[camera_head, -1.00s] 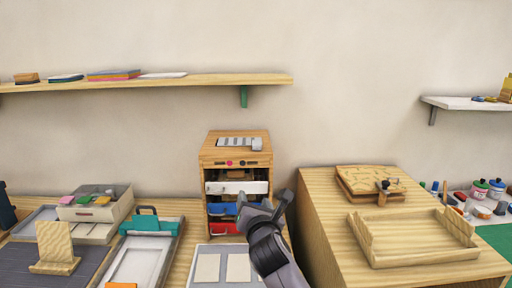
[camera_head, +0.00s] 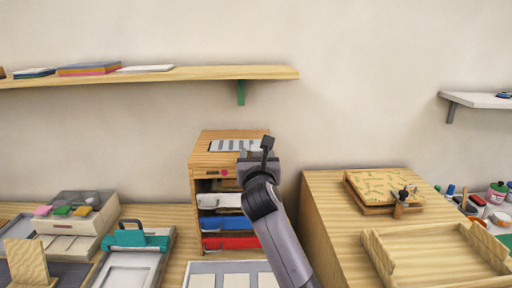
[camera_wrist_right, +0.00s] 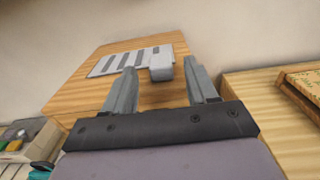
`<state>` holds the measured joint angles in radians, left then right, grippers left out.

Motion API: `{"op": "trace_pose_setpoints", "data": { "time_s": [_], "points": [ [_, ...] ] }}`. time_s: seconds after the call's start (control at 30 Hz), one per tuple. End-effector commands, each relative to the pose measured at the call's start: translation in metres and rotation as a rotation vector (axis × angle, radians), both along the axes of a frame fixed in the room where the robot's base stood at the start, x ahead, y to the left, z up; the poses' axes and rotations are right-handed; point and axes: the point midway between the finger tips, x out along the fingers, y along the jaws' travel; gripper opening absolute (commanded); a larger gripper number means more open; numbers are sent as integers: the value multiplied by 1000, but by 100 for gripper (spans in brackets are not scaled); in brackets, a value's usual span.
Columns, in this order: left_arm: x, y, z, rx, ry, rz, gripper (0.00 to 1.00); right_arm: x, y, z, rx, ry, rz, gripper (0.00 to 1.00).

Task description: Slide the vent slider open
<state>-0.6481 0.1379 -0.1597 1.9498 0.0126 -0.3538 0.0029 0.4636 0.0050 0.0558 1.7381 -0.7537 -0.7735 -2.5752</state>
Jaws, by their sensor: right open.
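The vent (camera_head: 228,146) is a pale plate with grey slots on top of the small wooden cabinet (camera_head: 200,165). In the right wrist view the vent plate (camera_wrist_right: 110,63) shows its slots at left and middle, and the grey slider block (camera_wrist_right: 161,68) sits at its right end. My right gripper (camera_head: 257,152) is at the cabinet top's right side and hides the slider in the head view. In the wrist view the right gripper (camera_wrist_right: 159,72) is open, its two fingers apart with the slider between or just beyond them. Contact cannot be told. My left gripper is not in view.
The cabinet has white, blue and red drawers (camera_head: 230,241) below. A wooden box table (camera_head: 320,215) with trays stands close on the right. A stamp box (camera_head: 75,220) and a teal-handled tray (camera_head: 135,240) lie left. A shelf (camera_head: 200,75) runs above.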

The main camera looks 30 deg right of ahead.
Motion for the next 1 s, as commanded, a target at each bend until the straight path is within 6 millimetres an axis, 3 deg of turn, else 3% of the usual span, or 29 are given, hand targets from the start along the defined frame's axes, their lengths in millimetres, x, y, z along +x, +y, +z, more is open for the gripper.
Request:
{"op": "trace_pose_setpoints", "data": {
  "time_s": [0.4, 0.8, 0.97, 1.0],
  "points": [
    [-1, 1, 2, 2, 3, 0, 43, 38, -23, 0, 1, 0, 0, 57],
    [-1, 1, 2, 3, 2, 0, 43, 42, -25, 0, 1, 0, 1, 57],
    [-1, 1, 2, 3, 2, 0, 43, 42, -25, 0, 1, 0, 1, 5],
    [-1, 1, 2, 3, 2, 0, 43, 42, -25, 0, 1, 0, 1, 0]
  ]
}}
